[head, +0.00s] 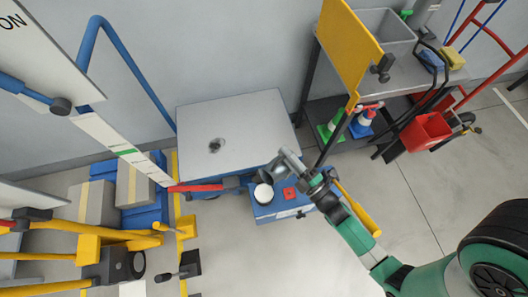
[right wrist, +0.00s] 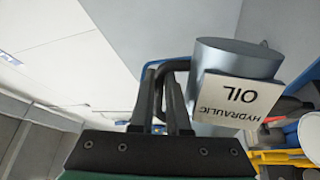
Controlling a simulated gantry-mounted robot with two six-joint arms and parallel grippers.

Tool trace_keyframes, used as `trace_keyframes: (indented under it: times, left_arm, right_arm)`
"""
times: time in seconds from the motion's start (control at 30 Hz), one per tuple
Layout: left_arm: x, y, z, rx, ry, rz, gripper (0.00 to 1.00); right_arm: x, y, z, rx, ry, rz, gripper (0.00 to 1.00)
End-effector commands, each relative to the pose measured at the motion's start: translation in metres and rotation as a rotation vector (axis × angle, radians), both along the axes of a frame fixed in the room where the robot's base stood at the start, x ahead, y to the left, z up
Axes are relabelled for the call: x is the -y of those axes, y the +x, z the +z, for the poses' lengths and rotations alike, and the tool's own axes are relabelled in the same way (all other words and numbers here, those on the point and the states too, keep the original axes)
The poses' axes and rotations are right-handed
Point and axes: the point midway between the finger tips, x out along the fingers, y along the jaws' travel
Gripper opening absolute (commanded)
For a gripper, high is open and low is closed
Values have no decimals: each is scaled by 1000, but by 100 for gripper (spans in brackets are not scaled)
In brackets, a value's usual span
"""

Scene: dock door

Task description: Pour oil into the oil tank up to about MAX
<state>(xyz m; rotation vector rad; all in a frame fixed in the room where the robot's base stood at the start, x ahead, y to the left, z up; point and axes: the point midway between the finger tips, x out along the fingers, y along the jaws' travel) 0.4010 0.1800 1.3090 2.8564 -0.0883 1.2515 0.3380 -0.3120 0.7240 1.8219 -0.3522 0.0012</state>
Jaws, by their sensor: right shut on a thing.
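A grey metal oil can (head: 270,172) shows in the head view just above the blue oil tank (head: 265,212). In the right wrist view the can (right wrist: 235,58) carries a white label reading HYDRAULIC OIL, upside down in the picture. My right gripper (head: 291,162) is shut on the can's black handle (right wrist: 155,70). A round white opening or cap (head: 263,193) shows on the tank top beside the can, next to a red square piece (head: 290,193). I cannot tell whether oil flows, and no level or MAX mark is readable. My left gripper is not in view.
A large grey plate (head: 240,130) lies behind the tank. Yellow rails (head: 110,235) and boxes (head: 95,200) crowd the left.

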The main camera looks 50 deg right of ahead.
Motion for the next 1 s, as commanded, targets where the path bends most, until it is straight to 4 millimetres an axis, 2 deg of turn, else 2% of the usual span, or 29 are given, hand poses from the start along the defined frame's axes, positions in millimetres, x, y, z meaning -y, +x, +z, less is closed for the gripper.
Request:
trace_keyframes:
  times: [1.0]
  left_arm:
    - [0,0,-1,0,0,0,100]
  right_arm:
    - [-11,2,10,-20,-110,1,0]
